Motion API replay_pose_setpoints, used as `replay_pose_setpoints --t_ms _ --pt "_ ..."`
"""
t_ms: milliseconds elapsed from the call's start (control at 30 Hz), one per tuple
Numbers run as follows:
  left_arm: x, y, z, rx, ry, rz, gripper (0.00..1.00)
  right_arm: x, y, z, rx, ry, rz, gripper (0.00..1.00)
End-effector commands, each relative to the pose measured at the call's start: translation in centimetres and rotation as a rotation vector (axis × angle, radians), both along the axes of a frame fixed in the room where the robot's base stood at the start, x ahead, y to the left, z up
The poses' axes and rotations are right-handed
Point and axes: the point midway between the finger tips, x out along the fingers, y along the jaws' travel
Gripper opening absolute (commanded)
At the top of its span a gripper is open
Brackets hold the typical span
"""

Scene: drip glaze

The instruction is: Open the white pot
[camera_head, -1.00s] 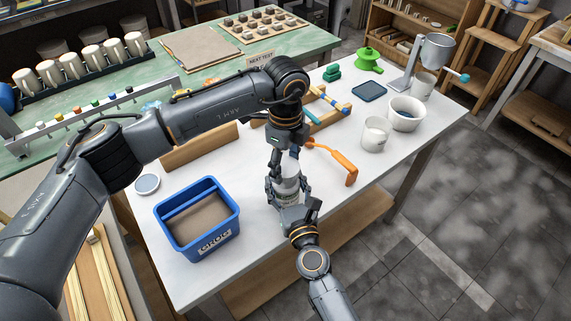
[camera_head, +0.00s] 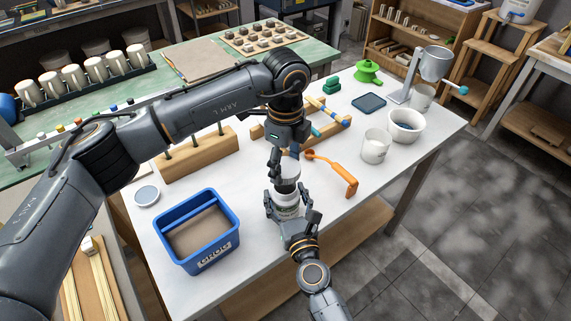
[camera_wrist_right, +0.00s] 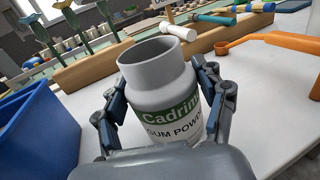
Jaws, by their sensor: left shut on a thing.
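The white pot (camera_head: 287,207) stands upright near the table's front edge, with a green label partly reading "GUM POWD". In the right wrist view the pot (camera_wrist_right: 160,85) has an open, uncovered mouth. My right gripper (camera_head: 289,212) has its fingers around the pot's body from both sides; they also show in the right wrist view (camera_wrist_right: 163,105). My left gripper (camera_head: 287,176) is shut on the white lid (camera_head: 291,170), which is above the pot's mouth. The gripper's fingers partly hide the lid. Neither the left gripper nor the lid shows in the right wrist view.
A blue GROG bin (camera_head: 197,235) stands close at left, with a round white disc (camera_head: 147,195) behind it. An orange scoop (camera_head: 335,172) lies right of the pot. Further right are a white cup (camera_head: 376,147) and a white bowl (camera_head: 406,126). A wooden rack (camera_head: 195,157) stands behind.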

Motion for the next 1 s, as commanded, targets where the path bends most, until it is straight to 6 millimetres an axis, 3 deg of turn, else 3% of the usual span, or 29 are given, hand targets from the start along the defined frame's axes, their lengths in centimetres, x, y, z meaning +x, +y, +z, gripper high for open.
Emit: replay_pose_setpoints --t_ms 467,567,1000 --pt "0.0 0.0 0.0 0.000 0.000 0.000 0.24 -0.4 -0.1 0.1 0.001 -0.002 -0.001 0.90" --pt "0.0 0.0 0.0 0.000 0.000 0.000 0.24 -1.6 -0.5 0.0 -0.001 0.000 -0.001 0.90" --pt "0.0 0.0 0.0 0.000 0.000 0.000 0.24 -9.9 -2.8 0.0 -0.003 0.000 0.002 0.90"
